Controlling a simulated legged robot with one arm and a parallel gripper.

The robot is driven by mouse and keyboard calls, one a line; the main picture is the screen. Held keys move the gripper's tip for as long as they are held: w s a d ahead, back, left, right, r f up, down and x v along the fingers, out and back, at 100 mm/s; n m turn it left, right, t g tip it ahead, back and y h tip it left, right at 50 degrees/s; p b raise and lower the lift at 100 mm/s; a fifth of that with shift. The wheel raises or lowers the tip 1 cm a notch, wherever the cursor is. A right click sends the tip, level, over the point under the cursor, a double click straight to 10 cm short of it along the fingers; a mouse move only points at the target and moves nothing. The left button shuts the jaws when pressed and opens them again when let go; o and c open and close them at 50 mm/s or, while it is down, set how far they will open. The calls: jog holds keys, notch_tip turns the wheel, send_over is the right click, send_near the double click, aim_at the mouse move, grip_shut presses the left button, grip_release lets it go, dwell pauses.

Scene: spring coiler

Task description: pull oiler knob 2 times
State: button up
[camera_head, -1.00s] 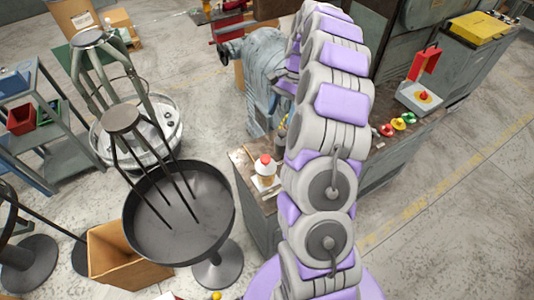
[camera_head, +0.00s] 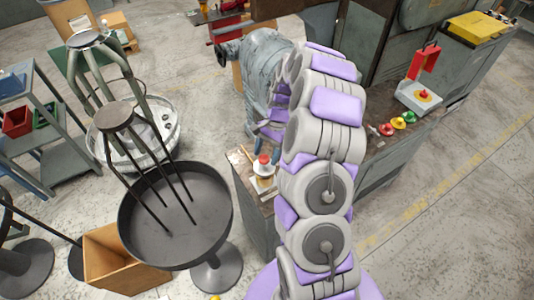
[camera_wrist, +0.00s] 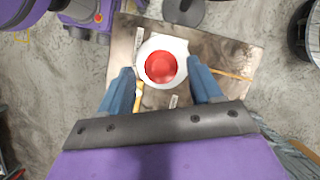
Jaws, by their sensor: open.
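The oiler knob is the red round cap (camera_wrist: 161,67) in the wrist view, set on a white round body on a small metal-topped bench. It also shows in the head view as a red top (camera_head: 264,159) on a pale bottle-like body. My gripper (camera_wrist: 162,85) is open, with its two blue fingers on either side of the white body, left and right of the red knob. I cannot tell whether the fingers touch it.
The bench top (camera_wrist: 235,45) is mostly bare around the oiler, with a thin yellow stick at right. A large dark round pan (camera_head: 175,215) stands left of the bench.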

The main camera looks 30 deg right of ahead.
jog(key=shift+a, duration=0.65)
jog(key=shift+d+f, duration=0.1)
jog(key=shift+d, duration=0.5)
jog(key=c, duration=0.6)
jog(key=shift+a, duration=0.25)
grip_shut()
